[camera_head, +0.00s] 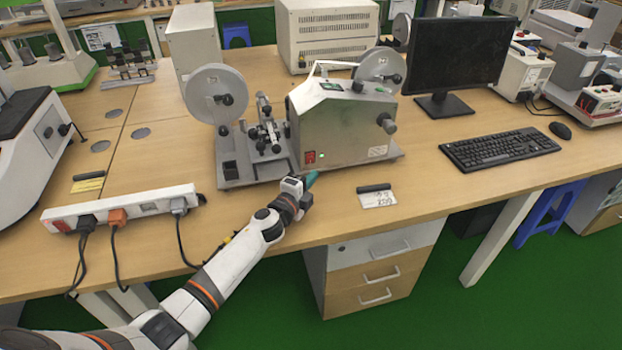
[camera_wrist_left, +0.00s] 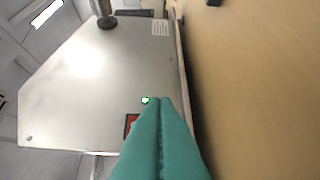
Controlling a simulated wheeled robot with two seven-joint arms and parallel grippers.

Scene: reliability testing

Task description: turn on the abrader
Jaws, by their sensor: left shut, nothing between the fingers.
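The abrader (camera_head: 335,125) is a metal box with wheels and clamps on a grey base, standing on the wooden table. Its red switch (camera_head: 310,157) is low on the front panel, with a lit green lamp (camera_head: 322,155) beside it. My left gripper (camera_head: 312,178) is shut and empty, its teal fingers just in front of the panel below the lamp. In the left wrist view the shut fingers (camera_wrist_left: 160,112) point at the panel near the green lamp (camera_wrist_left: 145,100) and partly cover the red switch (camera_wrist_left: 131,123). I cannot tell whether they touch it. My right gripper is not in view.
A white power strip (camera_head: 120,208) with plugged cables lies at the table's front left. A card with a black bar (camera_head: 376,196) lies right of my gripper. A monitor (camera_head: 456,60), keyboard (camera_head: 500,148) and mouse (camera_head: 560,130) stand to the right.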

